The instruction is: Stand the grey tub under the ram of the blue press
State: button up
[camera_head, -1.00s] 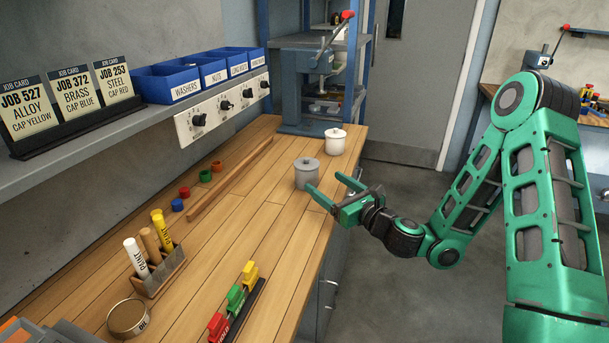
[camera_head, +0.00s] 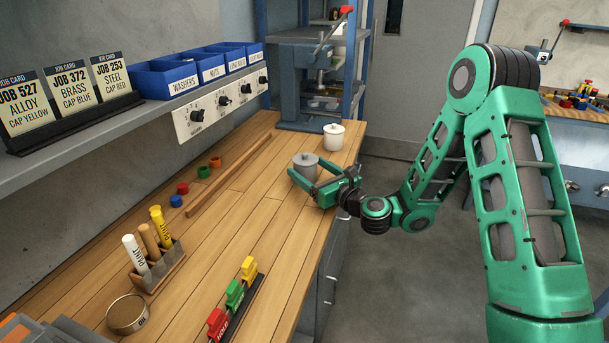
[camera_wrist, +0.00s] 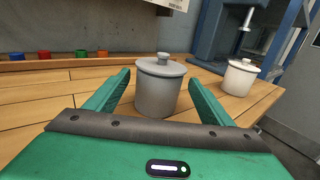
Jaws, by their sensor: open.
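The grey tub (camera_head: 305,166), with a knobbed lid, stands upright on the wooden bench. It also shows in the wrist view (camera_wrist: 158,92). My gripper (camera_head: 304,175) is open, with its green fingers reaching along either side of the tub. In the wrist view the tub sits between the two open fingers (camera_wrist: 158,100), with gaps on both sides. The blue press (camera_head: 299,88) stands at the far end of the bench. Its ram (camera_head: 320,80) hangs above the press base, and it shows in the wrist view too (camera_wrist: 247,20).
A white lidded tub (camera_head: 333,137) stands close behind the grey tub, nearer the press. A wooden strip (camera_head: 232,172) lies along the bench to the left. Coloured caps (camera_head: 182,188), a marker holder (camera_head: 158,270) and coloured clips (camera_head: 234,297) are further left and nearer.

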jog(key=shift+x, duration=1.65)
jog(key=c, duration=1.2)
jog(key=shift+r, duration=0.1)
